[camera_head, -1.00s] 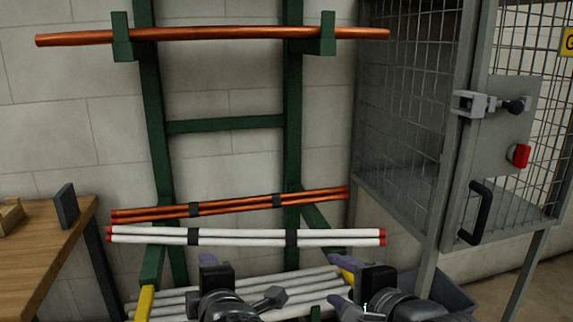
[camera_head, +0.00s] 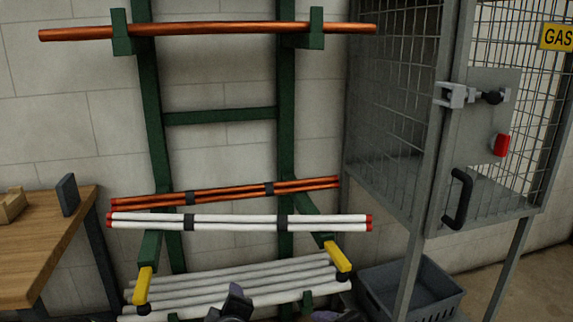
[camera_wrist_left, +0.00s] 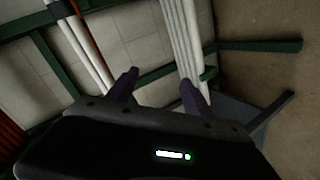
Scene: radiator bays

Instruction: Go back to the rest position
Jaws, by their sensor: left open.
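My left gripper (camera_wrist_left: 158,88) shows in the left wrist view with its two purple fingers apart and nothing between them. White pipes (camera_wrist_left: 178,40) lie beyond the fingers in that view. In the head view only the top of my left gripper (camera_head: 236,300) shows at the bottom edge, in front of the lower white pipes.
A green rack (camera_head: 150,100) holds a copper pipe (camera_head: 210,30), bundled copper pipes (camera_head: 230,190), bundled white pipes (camera_head: 240,222) and loose white pipes (camera_head: 230,282). A wooden bench (camera_head: 40,240) stands left, a mesh cage (camera_head: 400,110) right, and a grey crate (camera_head: 410,285) beneath the cage.

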